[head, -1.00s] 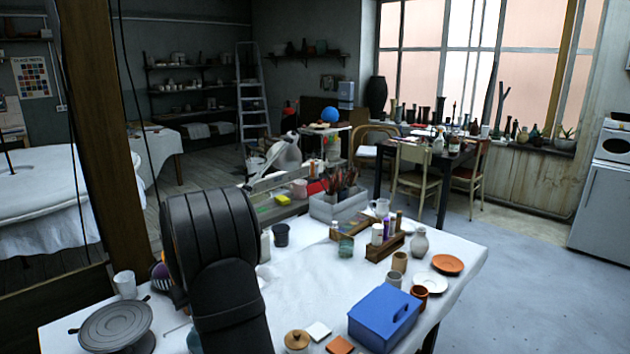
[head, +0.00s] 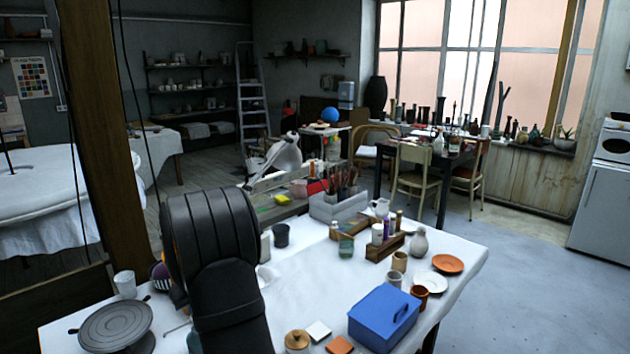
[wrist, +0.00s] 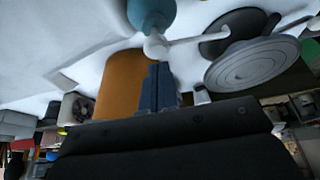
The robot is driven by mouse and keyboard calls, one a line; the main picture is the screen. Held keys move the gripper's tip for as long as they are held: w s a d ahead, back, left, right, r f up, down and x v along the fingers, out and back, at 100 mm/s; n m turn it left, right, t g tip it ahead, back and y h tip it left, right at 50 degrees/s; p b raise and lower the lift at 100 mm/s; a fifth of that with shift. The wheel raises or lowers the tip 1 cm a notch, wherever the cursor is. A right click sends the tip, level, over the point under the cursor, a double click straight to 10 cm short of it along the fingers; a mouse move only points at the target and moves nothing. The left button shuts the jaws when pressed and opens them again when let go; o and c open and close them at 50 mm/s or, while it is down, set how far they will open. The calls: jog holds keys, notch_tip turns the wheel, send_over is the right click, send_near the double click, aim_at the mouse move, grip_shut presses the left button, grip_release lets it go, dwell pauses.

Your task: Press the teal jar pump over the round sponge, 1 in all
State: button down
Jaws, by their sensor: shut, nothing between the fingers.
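The teal jar (wrist: 152,12) is at the top middle of the wrist view, with its pale pump head (wrist: 156,46) and a thin spout reaching right. In the head view only a teal sliver of the jar (head: 194,342) shows beside my arm. My gripper (wrist: 157,72) is shut and empty, its fingertips close to the pump head in the picture; I cannot tell if they touch. An orange-brown rounded thing (wrist: 120,84), possibly the round sponge, is left of my fingers in the wrist view. My arm hides the gripper in the head view.
A grey turntable (head: 115,325) stands left of my arm; it also shows in the wrist view (wrist: 253,62). A white cup (head: 125,284) is behind it. A blue box (head: 384,314) and a lidded pot (head: 297,341) are to the right. The white table is clear around its middle.

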jog(key=shift+f, duration=0.15)
jog(key=shift+f, duration=1.25)
jog(key=shift+r, duration=1.35)
notch_tip(320, 180, up, 6)
jog(key=shift+f, duration=0.1)
dwell(0.4)
